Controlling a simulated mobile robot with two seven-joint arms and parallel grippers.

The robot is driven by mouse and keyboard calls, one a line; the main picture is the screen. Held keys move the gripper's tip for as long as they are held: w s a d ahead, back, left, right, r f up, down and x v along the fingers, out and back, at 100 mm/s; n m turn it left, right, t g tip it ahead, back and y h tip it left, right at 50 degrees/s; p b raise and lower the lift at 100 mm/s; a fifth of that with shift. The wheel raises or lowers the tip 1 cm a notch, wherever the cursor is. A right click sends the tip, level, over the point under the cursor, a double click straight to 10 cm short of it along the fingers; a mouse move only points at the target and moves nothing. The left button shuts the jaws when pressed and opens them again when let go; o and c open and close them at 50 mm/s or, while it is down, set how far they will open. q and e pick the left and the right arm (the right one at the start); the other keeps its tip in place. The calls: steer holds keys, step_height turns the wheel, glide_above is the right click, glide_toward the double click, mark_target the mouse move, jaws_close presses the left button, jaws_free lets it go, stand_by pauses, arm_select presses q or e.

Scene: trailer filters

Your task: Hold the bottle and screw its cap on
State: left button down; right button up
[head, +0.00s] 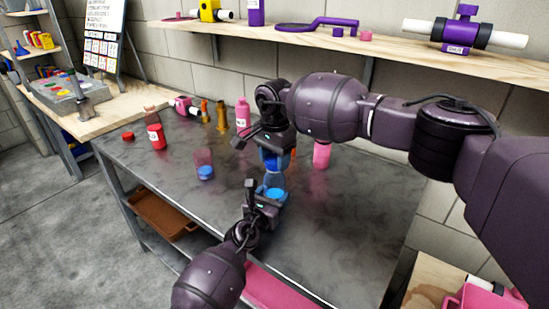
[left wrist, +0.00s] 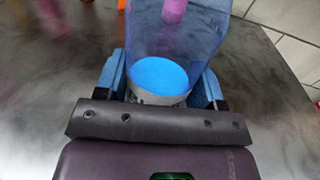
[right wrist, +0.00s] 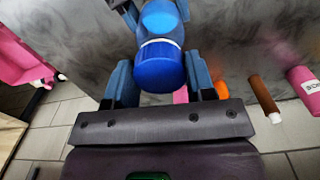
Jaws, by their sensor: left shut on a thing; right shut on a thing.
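The translucent blue bottle (head: 274,180) is above the grey table, between my two grippers. My left gripper (head: 272,194) is shut on its lower part. In the left wrist view the bottle (left wrist: 172,40) stretches away from the fingers, with a bright blue disc and a pale label near them. My right gripper (head: 276,158) is above the left one, shut on the dark blue cap (right wrist: 160,70). In the right wrist view the cap lines up with the bottle, with a pale ring between them. I cannot tell how far the cap is threaded.
A red bottle (head: 156,138), a red cap (head: 127,136) and a blue cap (head: 206,173) are on the left of the table (head: 345,220). Pink bottles (head: 243,113) (head: 321,155) stand behind my grippers. A wooden shelf (head: 390,45) runs above. The table's right front is clear.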

steer(key=m, duration=1.6)
steer(key=shift+m, duration=0.3)
steer(key=m, duration=1)
steer(key=o, duration=1.1)
